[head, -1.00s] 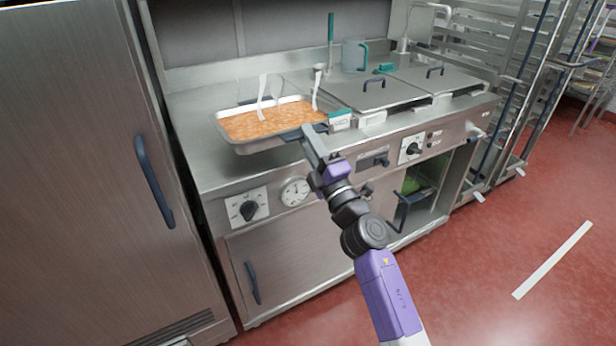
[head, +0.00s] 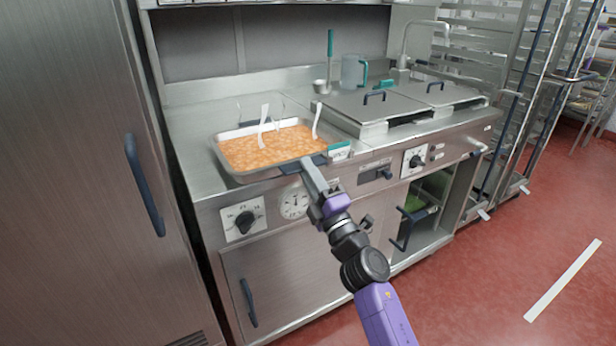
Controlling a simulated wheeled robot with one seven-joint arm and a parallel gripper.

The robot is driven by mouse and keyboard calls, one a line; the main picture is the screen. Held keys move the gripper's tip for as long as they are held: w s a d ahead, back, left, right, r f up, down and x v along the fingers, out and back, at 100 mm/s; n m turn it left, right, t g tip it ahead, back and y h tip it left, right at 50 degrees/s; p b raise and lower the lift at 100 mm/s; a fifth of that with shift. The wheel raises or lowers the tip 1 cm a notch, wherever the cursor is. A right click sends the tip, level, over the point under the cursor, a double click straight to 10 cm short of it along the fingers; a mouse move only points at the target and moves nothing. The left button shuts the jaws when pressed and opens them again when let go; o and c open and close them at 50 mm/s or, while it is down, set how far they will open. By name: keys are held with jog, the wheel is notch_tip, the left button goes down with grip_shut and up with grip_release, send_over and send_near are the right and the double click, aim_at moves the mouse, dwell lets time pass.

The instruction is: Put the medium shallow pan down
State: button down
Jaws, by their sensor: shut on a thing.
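The medium shallow pan (head: 241,177) is a rectangular metal pan filled with an orange, bean-like food (head: 262,150). My gripper (head: 308,172) is shut on the pan's front right side, at a dark blue handle (head: 302,164). The pan looks about level. I cannot tell whether its underside touches the counter.
Lidded kettles (head: 378,106) stand to the right of the pan, with a clear jug (head: 353,71) behind. A teal-and-white item (head: 339,151) lies close to the pan's right side. A steel cabinet (head: 75,180) stands at the left. Bare counter shows left of and behind the pan.

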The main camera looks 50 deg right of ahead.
jog(key=c, duration=1.8)
grip_release()
jog(key=o, duration=0.5)
jog(key=b+v, duration=0.2)
jog(key=v, duration=1)
jog(key=shift+b, duration=0.3)
